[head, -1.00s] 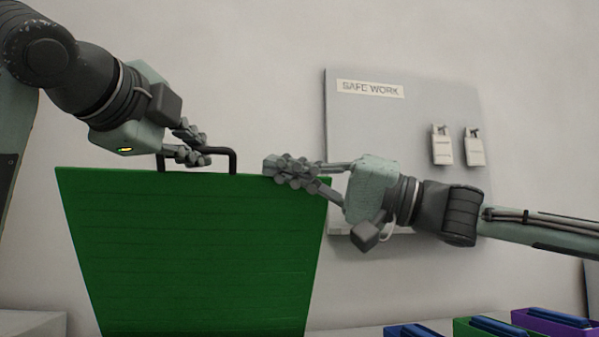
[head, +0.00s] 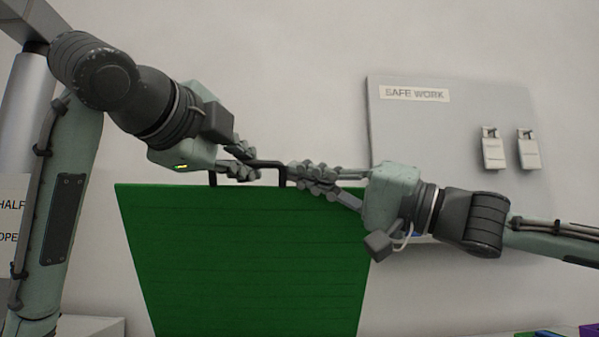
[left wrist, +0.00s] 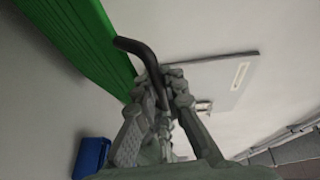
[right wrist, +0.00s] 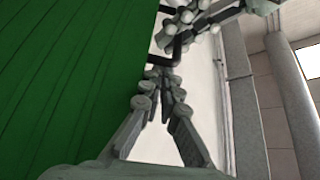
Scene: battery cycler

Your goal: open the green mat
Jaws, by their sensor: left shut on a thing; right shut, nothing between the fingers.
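The green mat (head: 245,260) stands upright as a large ribbed panel in the head view. It also shows in the left wrist view (left wrist: 85,40) and the right wrist view (right wrist: 70,75). A black handle (head: 268,164) rises from its top edge. My left gripper (head: 246,165) is shut on the handle, which sticks out past the fingers in the left wrist view (left wrist: 138,48). My right gripper (head: 300,175) is shut and empty at the handle's right end, by the mat's top edge. I cannot tell whether its fingertips touch the handle.
A grey board (head: 455,120) with a SAFE WORK label and two white tags hangs on the wall behind my right arm. A partly hidden sign (head: 12,225) is at the far left. Coloured trays (head: 540,334) show at the bottom right. A blue object (left wrist: 90,158) shows in the left wrist view.

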